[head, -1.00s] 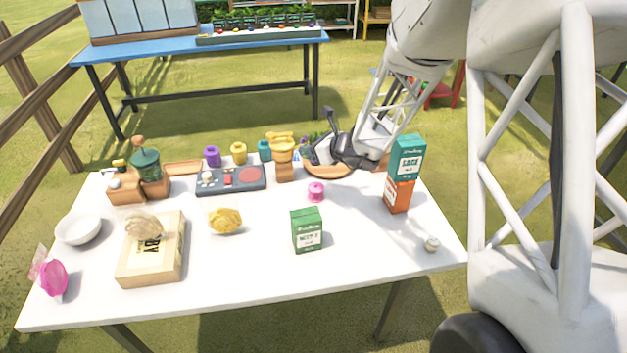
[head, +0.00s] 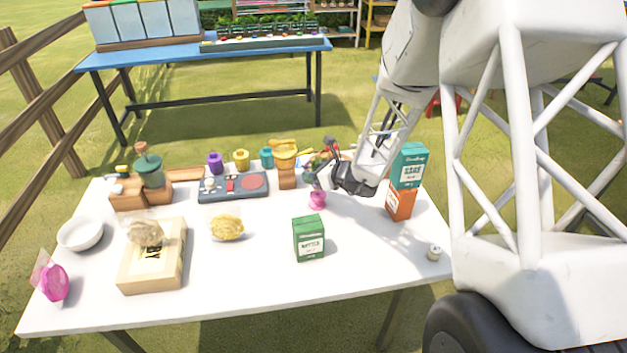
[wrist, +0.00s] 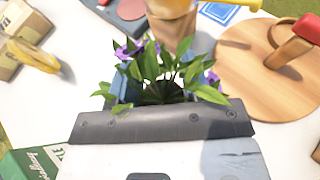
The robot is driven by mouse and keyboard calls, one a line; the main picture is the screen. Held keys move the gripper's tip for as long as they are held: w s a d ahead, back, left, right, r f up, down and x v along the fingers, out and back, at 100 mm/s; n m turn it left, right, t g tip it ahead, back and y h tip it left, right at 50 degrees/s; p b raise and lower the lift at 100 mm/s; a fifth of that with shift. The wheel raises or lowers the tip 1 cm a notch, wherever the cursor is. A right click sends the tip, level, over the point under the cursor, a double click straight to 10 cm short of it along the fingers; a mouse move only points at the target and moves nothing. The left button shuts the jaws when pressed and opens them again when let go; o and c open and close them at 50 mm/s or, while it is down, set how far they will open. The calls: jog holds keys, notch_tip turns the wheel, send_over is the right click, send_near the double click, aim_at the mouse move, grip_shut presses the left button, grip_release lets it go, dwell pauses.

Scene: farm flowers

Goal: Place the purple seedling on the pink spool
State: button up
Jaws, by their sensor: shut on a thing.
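The purple seedling (wrist: 165,70) shows in the wrist view as green leaves with purple flowers, between the fingers of my gripper (wrist: 163,95). My gripper is shut on it. Its pot is mostly hidden by the gripper. In the head view my gripper (head: 325,178) is over the table, just above and at the pink spool (head: 318,200). The pink spool stands on the white table, and its top is close under the gripper. I cannot tell whether the seedling touches the spool. The spool is hidden in the wrist view.
A green box (head: 308,238) stands in front of the spool. A teal box on an orange box (head: 400,201) stands to the right. A control panel (head: 233,187) lies to the left, with a yellow-topped wooden stand (head: 287,178) behind. A round wooden board (wrist: 262,75) is near the gripper.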

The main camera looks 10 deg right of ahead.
jog(key=shift+f, duration=1.4)
jog(key=shift+f, duration=0.15)
jog(key=o, duration=0.9)
jog(key=shift+s+d+r, duration=0.1)
jog(key=shift+r, duration=0.15)
jog(key=v, duration=1.1)
jog(key=shift+s+d, duration=0.25)
jog(key=shift+r, duration=0.2)
